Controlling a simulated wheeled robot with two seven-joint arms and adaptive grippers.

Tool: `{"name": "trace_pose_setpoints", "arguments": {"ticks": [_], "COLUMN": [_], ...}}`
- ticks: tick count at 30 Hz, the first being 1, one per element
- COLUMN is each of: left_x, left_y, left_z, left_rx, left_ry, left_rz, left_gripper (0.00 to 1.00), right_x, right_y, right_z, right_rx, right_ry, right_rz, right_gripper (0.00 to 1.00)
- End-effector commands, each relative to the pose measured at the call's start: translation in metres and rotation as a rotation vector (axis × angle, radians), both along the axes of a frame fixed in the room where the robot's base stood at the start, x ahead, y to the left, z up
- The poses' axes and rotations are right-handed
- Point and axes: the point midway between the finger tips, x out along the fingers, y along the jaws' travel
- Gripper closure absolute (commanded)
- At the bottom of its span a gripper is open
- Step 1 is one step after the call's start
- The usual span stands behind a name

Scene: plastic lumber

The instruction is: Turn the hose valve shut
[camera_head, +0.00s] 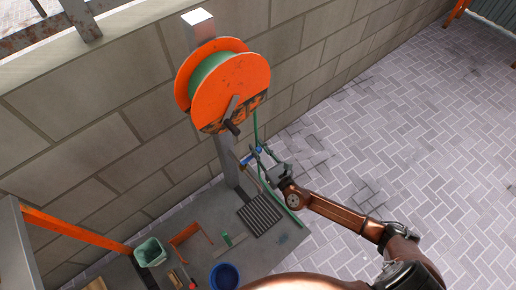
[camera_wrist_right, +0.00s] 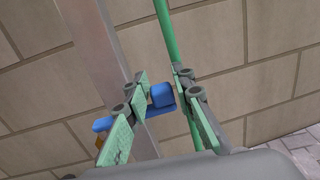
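The blue hose valve (camera_head: 258,150) sits low in front of the grey post, below the orange hose reel (camera_head: 232,85). In the right wrist view its blue handle (camera_wrist_right: 162,95) lies between the green-padded fingers of my right gripper (camera_wrist_right: 160,82), and another blue part shows left of the left finger. The right gripper (camera_head: 262,160) is open, with a finger on either side of the handle. I cannot tell whether either finger touches it. The green hose (camera_wrist_right: 167,35) runs down behind the right finger. My left gripper is out of view.
The grey post (camera_wrist_right: 95,45) stands close left of the right gripper, before a block wall (camera_head: 330,50). Below are a dark grate (camera_head: 259,214), a green bin (camera_head: 150,252), a blue bucket (camera_head: 225,276) and small tools. Paved floor to the right is clear.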

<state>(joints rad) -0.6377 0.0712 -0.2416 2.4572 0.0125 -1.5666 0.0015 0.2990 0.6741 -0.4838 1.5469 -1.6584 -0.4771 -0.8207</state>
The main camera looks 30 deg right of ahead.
Motion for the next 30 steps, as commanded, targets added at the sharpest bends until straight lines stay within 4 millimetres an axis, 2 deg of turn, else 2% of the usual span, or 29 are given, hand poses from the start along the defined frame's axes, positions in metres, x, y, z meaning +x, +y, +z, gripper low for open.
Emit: {"name": "trace_pose_setpoints", "arguments": {"ticks": [5,12,16,30], "left_x": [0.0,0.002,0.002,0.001], "left_y": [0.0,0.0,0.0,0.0], "left_z": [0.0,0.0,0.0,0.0], "left_rx": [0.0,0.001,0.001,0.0], "left_ry": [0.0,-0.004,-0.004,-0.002], "left_rz": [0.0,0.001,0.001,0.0], "left_gripper": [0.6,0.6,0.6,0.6], "right_x": [-0.001,-0.001,-0.01,-0.098], "right_y": [0.0,0.0,-0.001,-0.01], "right_z": [0.0,0.0,-0.001,-0.002], "right_rx": [0.0,-0.001,-0.001,0.0], "right_ry": [0.0,0.001,0.002,0.004], "right_rz": [0.0,0.001,0.001,0.001], "right_gripper": [0.65,0.65,0.65,0.65]}}
